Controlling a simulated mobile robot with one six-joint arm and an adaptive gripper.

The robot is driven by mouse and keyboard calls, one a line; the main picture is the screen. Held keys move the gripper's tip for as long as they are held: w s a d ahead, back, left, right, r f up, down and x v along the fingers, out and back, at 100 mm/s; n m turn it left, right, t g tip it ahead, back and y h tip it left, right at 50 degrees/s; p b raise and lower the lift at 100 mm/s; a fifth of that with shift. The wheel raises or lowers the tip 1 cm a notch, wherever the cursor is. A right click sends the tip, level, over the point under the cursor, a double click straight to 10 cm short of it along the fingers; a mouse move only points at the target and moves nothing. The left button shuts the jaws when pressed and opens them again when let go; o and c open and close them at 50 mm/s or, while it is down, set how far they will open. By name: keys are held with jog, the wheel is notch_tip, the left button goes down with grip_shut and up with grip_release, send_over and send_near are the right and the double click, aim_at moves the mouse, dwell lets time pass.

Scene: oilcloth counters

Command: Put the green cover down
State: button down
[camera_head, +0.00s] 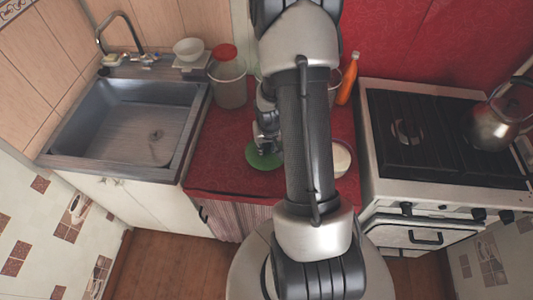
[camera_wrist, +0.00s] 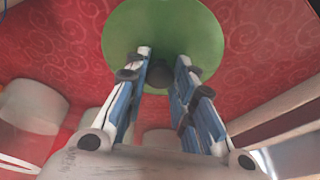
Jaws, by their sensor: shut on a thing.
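The green cover (camera_head: 263,156) is a round disc with a dark knob, over the red counter (camera_head: 222,150) left of my arm in the head view. In the wrist view the cover (camera_wrist: 193,28) fills the top middle. My gripper (camera_head: 266,148) is above the cover, and its two fingers (camera_wrist: 163,62) are shut on the dark knob. The cover looks roughly level. I cannot tell whether its underside touches the counter. My arm hides part of the counter's middle.
A pale, open-topped container (camera_head: 341,159) stands just right of my arm. A clear container with a red lid (camera_head: 228,78) and an orange bottle (camera_head: 348,80) stand behind. The sink (camera_head: 130,125) is left; the stove (camera_head: 430,130) with a kettle (camera_head: 492,124) is right.

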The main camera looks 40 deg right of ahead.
aim_at(267, 150)
notch_tip(267, 150, down, 4)
jog(key=shift+r+b, duration=0.1)
jog(key=shift+b, duration=1.15)
jog(key=c, duration=1.8)
grip_release()
jog(key=o, duration=0.5)
jog(key=shift+c, duration=0.2)
